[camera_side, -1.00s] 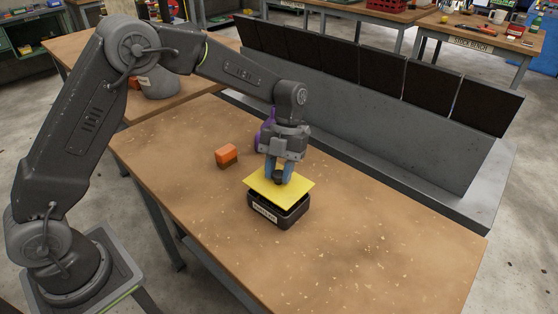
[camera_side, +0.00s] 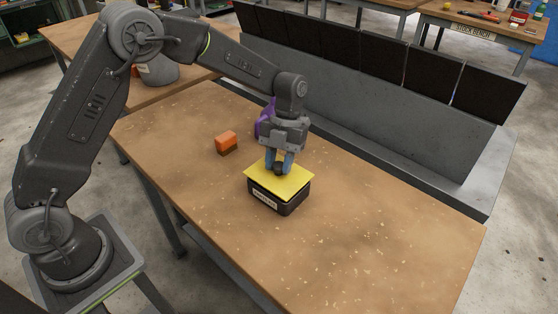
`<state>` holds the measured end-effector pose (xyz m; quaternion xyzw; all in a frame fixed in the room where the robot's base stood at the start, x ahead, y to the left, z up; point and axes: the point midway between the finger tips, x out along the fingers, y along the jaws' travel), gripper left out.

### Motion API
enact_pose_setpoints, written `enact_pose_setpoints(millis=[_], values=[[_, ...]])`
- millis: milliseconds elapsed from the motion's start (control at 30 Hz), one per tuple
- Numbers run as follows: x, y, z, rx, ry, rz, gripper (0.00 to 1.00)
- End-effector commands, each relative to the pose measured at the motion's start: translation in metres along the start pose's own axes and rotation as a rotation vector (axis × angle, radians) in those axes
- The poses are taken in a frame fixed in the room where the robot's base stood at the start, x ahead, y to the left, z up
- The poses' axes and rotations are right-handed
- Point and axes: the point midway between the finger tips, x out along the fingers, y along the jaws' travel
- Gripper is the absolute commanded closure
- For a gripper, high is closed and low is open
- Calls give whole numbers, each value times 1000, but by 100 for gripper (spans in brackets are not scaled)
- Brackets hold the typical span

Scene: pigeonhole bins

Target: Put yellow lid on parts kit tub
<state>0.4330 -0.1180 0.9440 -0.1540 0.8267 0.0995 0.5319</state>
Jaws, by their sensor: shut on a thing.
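The yellow lid (camera_side: 288,188) is a flat square plate with a dark knob on top. It lies over the top of the parts kit tub (camera_side: 290,206), a low black box with a pale label on its front. The lid looks close to level and almost touching or resting on the tub rim; I cannot tell which. My gripper (camera_side: 279,170), with blue fingers, points down and is shut on the lid's knob. The tub's inside is hidden by the lid.
An orange and brown block (camera_side: 226,142) sits left of the tub on the wooden bench (camera_side: 370,240). A purple object (camera_side: 265,117) stands behind my gripper, partly hidden. A grey rack with dark panels (camera_side: 375,65) runs along the back. The bench's right side is clear.

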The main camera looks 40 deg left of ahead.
Motion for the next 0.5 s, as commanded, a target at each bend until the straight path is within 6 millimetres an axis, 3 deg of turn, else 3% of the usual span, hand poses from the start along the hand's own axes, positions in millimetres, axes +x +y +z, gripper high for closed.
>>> enact_pose_setpoints(millis=[500], values=[[7,0,3,0,1,0,100]])
